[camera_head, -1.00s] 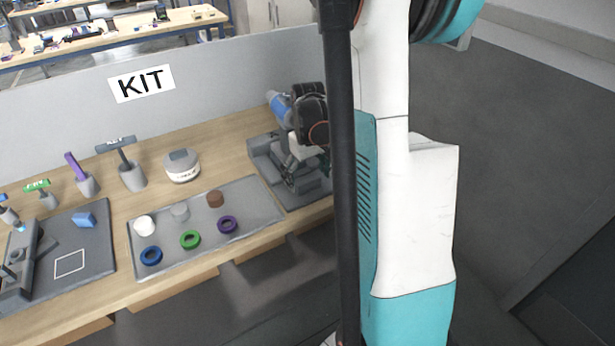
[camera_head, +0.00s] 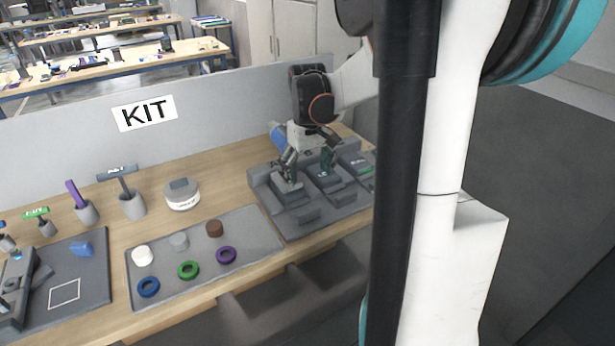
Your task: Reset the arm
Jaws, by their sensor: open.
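My arm, white with black and teal parts, comes down the right side of the head view and reaches in over the bench. My gripper (camera_head: 312,158) is open, its dark fingers spread and pointing down above the grey fixture (camera_head: 303,217) at the bench's right. One finger hangs over a dark block in the left slot, the other by the middle slot. Nothing is seen between the fingers. I cannot tell whether the fingertips touch the fixture. A blue part (camera_head: 279,137) shows behind the gripper, partly hidden by it.
A grey tray (camera_head: 206,287) with several coloured rings and round pieces lies left of the fixture. A round white device (camera_head: 182,195) and cups with tools stand behind it. A dark mat (camera_head: 93,262) is at far left. A grey panel (camera_head: 60,151) marked KIT closes the back.

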